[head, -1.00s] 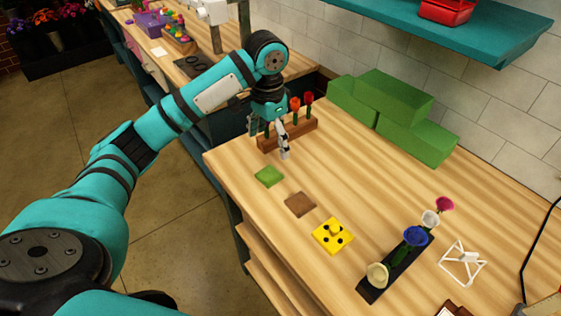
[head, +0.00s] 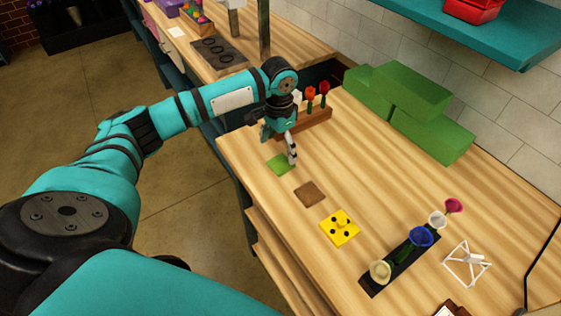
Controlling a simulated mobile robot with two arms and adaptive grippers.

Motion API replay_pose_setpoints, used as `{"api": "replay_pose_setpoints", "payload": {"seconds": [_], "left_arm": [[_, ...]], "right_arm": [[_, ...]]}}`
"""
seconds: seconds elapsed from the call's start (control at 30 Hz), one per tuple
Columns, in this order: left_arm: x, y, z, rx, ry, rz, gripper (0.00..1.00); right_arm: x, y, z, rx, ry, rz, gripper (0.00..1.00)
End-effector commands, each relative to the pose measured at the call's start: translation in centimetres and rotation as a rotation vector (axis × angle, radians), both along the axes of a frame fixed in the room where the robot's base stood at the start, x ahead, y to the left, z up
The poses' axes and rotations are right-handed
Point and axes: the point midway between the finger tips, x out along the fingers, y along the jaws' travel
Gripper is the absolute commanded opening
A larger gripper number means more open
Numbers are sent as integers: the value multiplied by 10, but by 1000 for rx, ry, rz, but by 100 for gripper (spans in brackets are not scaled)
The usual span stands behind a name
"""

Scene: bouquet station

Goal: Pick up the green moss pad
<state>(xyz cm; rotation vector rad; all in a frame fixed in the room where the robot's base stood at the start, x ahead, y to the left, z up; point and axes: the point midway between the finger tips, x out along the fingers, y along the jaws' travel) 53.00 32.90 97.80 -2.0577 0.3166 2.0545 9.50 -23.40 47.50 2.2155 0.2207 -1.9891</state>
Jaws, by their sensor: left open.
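The green moss pad (head: 276,163) is a small flat square lying on the wooden worktop (head: 345,160), near its left edge. My left gripper (head: 278,148) is open and points down just above and behind the pad, with one finger on the pad's right side. The gripper covers part of the pad's far side. I cannot tell whether the fingers touch it. My right gripper is not in view.
A brown square pad (head: 309,194) and a yellow block with black dots (head: 340,229) lie nearer. A wooden rack (head: 315,122) with red flowers stands behind the gripper. Green blocks (head: 430,130) sit by the wall. A black flower holder (head: 402,262) stands front right.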

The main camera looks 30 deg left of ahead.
Motion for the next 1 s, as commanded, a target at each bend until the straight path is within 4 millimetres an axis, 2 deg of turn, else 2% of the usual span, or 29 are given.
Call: {"api": "replay_pose_setpoints", "payload": {"seconds": [0.2,0.33,0.63,0.9,0.97,1.0], "left_arm": [[-8,-4,-27,0,6,-1,87],[-6,-3,-44,1,2,1,87],[-6,-4,-51,0,1,-1,87],[-6,-3,-50,0,1,-1,51],[-6,-3,-50,0,1,-1,43],[-6,-3,-50,0,1,-1,43]], "right_arm": [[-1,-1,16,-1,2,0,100],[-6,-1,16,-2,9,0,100],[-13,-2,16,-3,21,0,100],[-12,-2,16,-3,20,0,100],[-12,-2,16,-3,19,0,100],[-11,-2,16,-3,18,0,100]]}}
